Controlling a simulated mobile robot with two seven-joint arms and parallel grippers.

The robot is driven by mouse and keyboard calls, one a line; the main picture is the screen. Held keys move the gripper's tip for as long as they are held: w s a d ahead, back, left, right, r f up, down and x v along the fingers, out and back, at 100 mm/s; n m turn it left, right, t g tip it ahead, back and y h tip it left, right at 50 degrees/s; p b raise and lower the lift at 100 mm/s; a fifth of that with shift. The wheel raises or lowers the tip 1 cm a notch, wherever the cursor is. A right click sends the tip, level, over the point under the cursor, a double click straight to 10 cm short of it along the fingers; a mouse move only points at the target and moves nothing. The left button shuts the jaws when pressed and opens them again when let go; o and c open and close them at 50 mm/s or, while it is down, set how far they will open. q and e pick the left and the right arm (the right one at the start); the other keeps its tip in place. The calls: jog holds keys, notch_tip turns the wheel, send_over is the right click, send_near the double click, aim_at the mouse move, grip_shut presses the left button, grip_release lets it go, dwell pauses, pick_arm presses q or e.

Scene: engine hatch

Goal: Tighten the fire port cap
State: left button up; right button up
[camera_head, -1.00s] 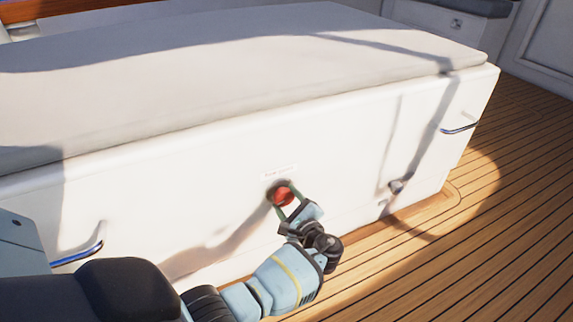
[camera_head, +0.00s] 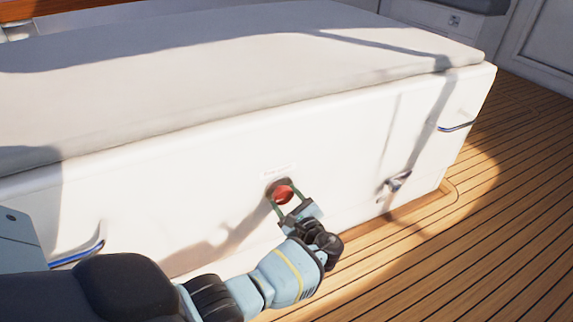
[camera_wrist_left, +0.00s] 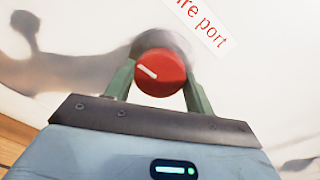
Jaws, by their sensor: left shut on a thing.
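The red fire port cap (camera_head: 283,194) sits on the white front panel of the hatch box (camera_head: 190,180), under a small label (camera_head: 280,171). My left gripper (camera_head: 289,204) reaches it from below, with one green finger on each side. In the left wrist view the round red cap (camera_wrist_left: 159,73) shows a short white mark slanting across its face. The gripper's fingers (camera_wrist_left: 158,88) are shut on the cap's sides. The "fire port" label (camera_wrist_left: 203,22) is tilted in that view. My right gripper is not in view.
A blue handle (camera_head: 78,256) is at the left of the panel and another handle (camera_head: 456,127) at the right. A metal latch (camera_head: 398,181) sits low on the panel. A grey cushion (camera_head: 250,70) covers the top. Teak deck (camera_head: 500,220) lies clear at right.

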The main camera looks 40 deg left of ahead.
pick_arm(q)
jog(key=o, duration=0.8)
jog(key=shift+o, duration=0.8)
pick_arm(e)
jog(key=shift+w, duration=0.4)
pick_arm(q)
jog(key=p+v, duration=0.1)
jog(key=v, duration=0.6)
jog(key=shift+d, duration=0.4)
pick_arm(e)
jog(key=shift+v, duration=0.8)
pick_arm(q)
jog(key=shift+s, duration=0.15)
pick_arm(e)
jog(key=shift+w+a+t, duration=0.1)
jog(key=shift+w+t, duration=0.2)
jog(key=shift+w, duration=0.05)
